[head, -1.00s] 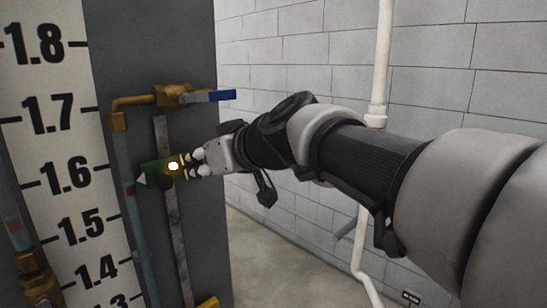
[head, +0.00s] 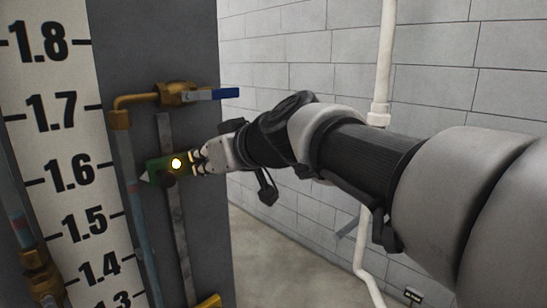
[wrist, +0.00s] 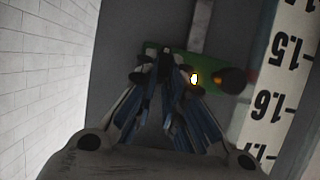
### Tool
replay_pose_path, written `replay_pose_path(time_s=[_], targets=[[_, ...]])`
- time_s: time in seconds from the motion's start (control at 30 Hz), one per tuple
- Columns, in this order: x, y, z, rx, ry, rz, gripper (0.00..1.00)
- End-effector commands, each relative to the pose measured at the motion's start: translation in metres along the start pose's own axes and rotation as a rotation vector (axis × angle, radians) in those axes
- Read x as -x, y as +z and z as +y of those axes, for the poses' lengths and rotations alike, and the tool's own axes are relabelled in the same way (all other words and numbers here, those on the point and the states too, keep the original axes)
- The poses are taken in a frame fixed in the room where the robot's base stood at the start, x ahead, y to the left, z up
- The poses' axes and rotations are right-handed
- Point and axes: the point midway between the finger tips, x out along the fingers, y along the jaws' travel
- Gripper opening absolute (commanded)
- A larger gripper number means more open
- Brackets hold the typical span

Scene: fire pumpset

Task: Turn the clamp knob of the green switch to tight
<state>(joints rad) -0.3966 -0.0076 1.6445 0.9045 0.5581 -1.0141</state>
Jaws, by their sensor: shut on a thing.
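The green switch (head: 155,172) sits on the grey metal strip beside the scale board, with a pale pointer at its left end and a lit yellow lamp (head: 176,163). My gripper (head: 197,163) is at its right end, fingers closed around the clamp knob, which the fingers mostly hide. In the wrist view the green switch (wrist: 152,48) lies beyond my fingers (wrist: 165,70), which are drawn close together. A dark round part (wrist: 230,80) stands to the right of the lamp there, clear of the fingers. The knob's turn angle cannot be read.
A brass valve (head: 175,94) with a blue lever (head: 225,93) is just above my gripper. A blue-grey pipe (head: 135,200) and the numbered scale board (head: 65,150) stand left of the switch. A white pipe (head: 385,60) runs down the block wall at right.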

Motion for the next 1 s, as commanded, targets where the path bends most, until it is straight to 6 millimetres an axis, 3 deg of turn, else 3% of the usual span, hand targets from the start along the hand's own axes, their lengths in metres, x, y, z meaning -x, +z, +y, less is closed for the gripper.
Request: replay_pose_path(time_s=[0.47,1.0], targets=[[-0.001,0.003,0.003,-0.117,-0.047,0.001,0.00],[-0.003,0.006,0.012,-0.568,-0.233,0.001,0.00]])
